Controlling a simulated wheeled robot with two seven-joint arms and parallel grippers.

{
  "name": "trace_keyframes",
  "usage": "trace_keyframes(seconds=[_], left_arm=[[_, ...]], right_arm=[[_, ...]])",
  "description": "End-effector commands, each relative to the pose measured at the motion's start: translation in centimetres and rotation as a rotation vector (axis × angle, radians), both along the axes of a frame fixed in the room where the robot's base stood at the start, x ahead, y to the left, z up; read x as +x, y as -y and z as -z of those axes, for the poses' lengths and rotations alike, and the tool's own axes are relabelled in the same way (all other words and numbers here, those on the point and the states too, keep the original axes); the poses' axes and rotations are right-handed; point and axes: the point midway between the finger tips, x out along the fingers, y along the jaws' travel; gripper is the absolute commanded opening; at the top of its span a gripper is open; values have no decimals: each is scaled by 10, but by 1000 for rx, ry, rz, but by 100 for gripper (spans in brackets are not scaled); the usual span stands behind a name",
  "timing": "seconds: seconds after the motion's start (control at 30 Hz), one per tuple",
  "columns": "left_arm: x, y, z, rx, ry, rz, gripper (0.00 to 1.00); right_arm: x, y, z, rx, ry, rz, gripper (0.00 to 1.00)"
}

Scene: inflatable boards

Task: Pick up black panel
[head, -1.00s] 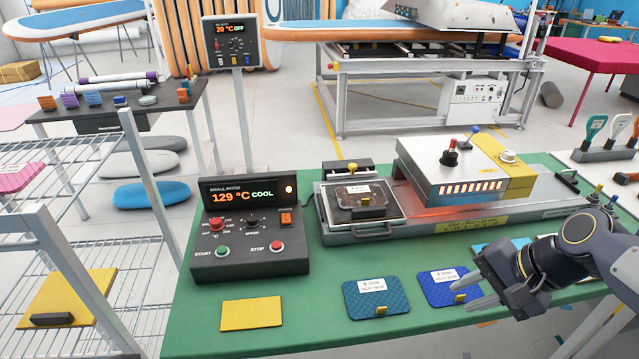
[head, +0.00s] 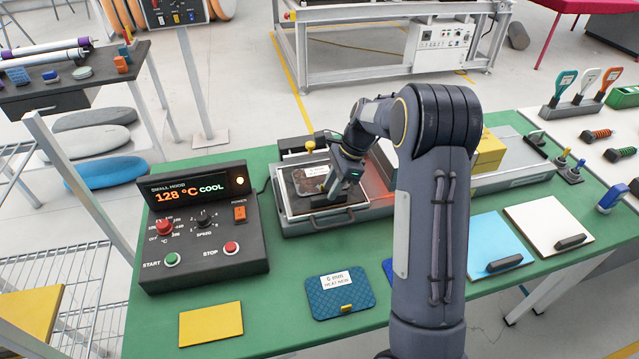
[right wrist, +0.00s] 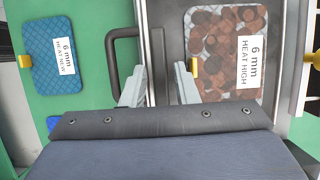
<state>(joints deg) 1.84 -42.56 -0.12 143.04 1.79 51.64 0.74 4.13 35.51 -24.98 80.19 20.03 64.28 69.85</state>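The black panel (head: 305,185) lies in the metal tray (head: 285,207) of the heating unit. It is dark with brown mottling and has a white label. In the right wrist view the panel (right wrist: 215,60) looks mottled brown under a clear surface, and its label reads 6 mm HEAT HIGH. My right gripper (head: 345,172) is over the panel's right side, pointing down. In the right wrist view its fingers (right wrist: 158,88) are apart, over the tray's edge and the panel's near side. I see nothing clearly held between them. My left gripper is not in view.
A control box (head: 205,225) reading 128 °C COOL stands left of the tray. A yellow panel (head: 211,324), a blue panel (head: 340,293), a light blue panel (head: 497,245) and a white panel (head: 548,225) lie along the front. My right arm hides part of the heating unit.

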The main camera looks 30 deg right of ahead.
Motion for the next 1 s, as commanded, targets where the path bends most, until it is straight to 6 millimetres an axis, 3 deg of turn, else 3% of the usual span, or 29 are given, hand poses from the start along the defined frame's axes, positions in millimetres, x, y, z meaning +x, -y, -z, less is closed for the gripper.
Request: trace_keyframes(seconds=[0.23,0.83,1.0], left_arm=[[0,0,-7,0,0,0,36],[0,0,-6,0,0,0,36],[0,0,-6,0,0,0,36]], right_arm=[[3,-12,28,1,-1,-2,27],[3,-13,33,1,0,-2,27],[3,-13,32,1,0,-2,5]])
